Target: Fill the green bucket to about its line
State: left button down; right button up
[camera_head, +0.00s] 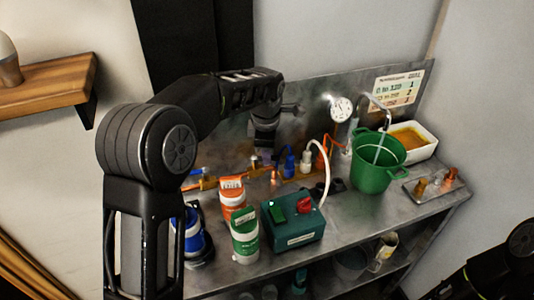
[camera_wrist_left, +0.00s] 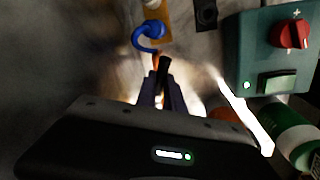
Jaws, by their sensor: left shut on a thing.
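The green bucket (camera_head: 368,178) stands upright on the right part of the metal bench, under a curved spout (camera_head: 376,99). A pale streak runs from the spout's end down into the bucket; I cannot tell whether it is water or tube. The fill line and the level inside cannot be made out. My left gripper (camera_head: 263,146) points down over the back of the bench, well left of the bucket. In the left wrist view its fingers (camera_wrist_left: 163,88) are shut on a small dark upright piece (camera_wrist_left: 164,67), beside a blue hooked part (camera_wrist_left: 149,37).
A teal box (camera_head: 292,224) with a red knob stands at the front middle, beside white-and-green (camera_head: 245,238) and orange (camera_head: 232,197) bottles. A white tray (camera_head: 427,139) is behind the bucket. A small metal tray (camera_head: 440,192) with copper-coloured parts lies right of it. A gauge (camera_head: 341,109) is on the backboard.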

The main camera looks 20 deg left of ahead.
pick_arm(q)
jog(key=c, duration=1.5)
grip_release()
jog(key=shift+o, duration=0.2)
jog(key=shift+r, duration=0.1)
notch_tip(320, 180, up, 8)
jog(key=s+b, duration=0.1)
jog(key=shift+s+d+f, duration=0.15)
jog(key=shift+s+f, duration=0.1)
